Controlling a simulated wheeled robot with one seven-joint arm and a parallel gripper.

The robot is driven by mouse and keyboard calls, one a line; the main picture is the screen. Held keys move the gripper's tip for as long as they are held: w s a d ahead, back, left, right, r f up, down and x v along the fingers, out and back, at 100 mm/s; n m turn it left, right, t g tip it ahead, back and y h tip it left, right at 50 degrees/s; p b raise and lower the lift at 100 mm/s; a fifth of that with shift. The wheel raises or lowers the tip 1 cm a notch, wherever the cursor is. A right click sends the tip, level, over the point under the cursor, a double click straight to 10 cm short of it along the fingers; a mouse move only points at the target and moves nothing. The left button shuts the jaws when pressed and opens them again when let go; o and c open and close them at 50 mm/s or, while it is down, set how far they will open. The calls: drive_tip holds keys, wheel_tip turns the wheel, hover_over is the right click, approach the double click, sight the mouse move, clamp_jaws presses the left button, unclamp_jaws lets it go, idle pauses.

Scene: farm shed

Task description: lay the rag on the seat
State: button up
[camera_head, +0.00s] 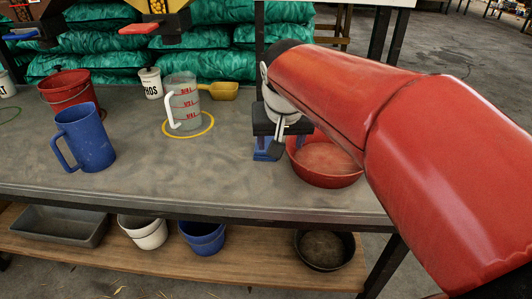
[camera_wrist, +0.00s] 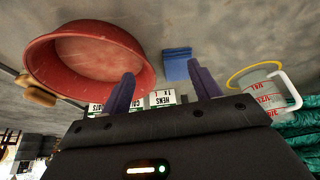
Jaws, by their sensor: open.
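A small blue folded piece (camera_wrist: 178,64), which looks like the rag, lies on the grey worktop between the red bowl and the measuring jug. In the head view its place is mostly under my gripper (camera_head: 268,150), and I cannot clearly separate its blue from my finger. In the wrist view my gripper (camera_wrist: 161,70) is open, with the two purple-blue fingers apart and the blue piece beyond and between their tips, nearer the right one. Nothing shows held. I cannot make out a seat for certain in either view.
A red bowl (camera_head: 323,165) stands right beside my gripper. A measuring jug (camera_head: 182,100) stands in a yellow ring to the left, with a blue mug (camera_head: 85,138) and red bucket (camera_head: 68,90) further left. The worktop's (camera_head: 200,180) front middle is clear.

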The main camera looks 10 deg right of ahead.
drive_tip(key=m, duration=0.1)
approach(267, 141)
drive_tip(key=shift+w+f, duration=0.4)
drive_tip(key=shift+f, duration=0.1)
drive_tip(key=shift+w+f+b, duration=0.2)
drive_tip(key=shift+b, duration=0.1)
drive_tip(key=x, duration=0.7)
drive_tip(key=shift+s+d+f+b, duration=0.1)
drive_tip(key=shift+f+b, duration=0.1)
drive_tip(key=shift+b, duration=0.15)
drive_tip(key=shift+f, duration=0.2)
drive_tip(key=c, duration=0.7)
wheel_tip(267, 141, up, 20)
drive_tip(key=p, duration=0.4)
drive_tip(key=shift+r, duration=0.2)
